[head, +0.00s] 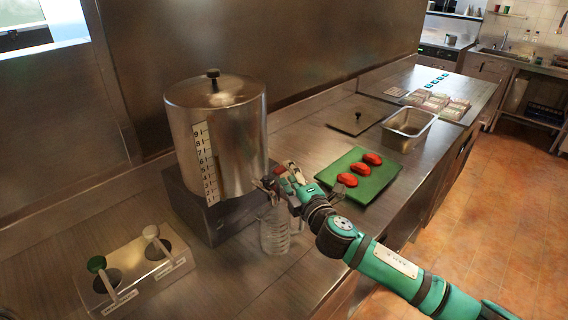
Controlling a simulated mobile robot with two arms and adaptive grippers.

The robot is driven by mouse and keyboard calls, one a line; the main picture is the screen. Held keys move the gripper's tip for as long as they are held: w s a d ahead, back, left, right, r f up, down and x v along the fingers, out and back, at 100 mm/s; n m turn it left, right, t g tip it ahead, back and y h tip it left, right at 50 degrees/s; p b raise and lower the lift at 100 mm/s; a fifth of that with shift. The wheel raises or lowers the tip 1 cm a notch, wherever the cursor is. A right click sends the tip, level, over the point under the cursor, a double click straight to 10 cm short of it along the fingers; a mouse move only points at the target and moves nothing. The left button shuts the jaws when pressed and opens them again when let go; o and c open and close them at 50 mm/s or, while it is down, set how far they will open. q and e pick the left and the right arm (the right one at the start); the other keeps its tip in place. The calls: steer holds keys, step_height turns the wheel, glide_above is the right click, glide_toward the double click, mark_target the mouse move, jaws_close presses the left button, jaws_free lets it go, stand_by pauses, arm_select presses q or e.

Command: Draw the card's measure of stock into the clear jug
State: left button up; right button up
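A steel stock urn (230,135) with a lid stands on a dark block (215,215) on the counter. A white litre scale (204,165) runs down its front. The clear jug (273,238) stands on the counter below the urn's tap area, partly hidden by my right gripper; I cannot make out any liquid in it. My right gripper (274,184) is at the tap area low on the urn's right side, above the jug. It covers the tap, and whether its fingers are closed on it is unclear. My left gripper is out of view. I cannot identify the measure card.
A steel holder (135,272) with green-topped and white-topped utensils stands front left. A green board (358,176) with three red pieces lies right of the urn. Behind it are a steel pan (409,128), a dark lid (358,115) and several packets (437,102).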

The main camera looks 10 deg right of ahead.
mark_target(286, 170)
steer(key=shift+w+a, duration=0.2)
steer(key=shift+w, duration=0.7)
steer(key=shift+w+a, duration=0.2)
steer(key=shift+w, duration=0.7)
steer(key=shift+c, duration=0.3)
jaws_close()
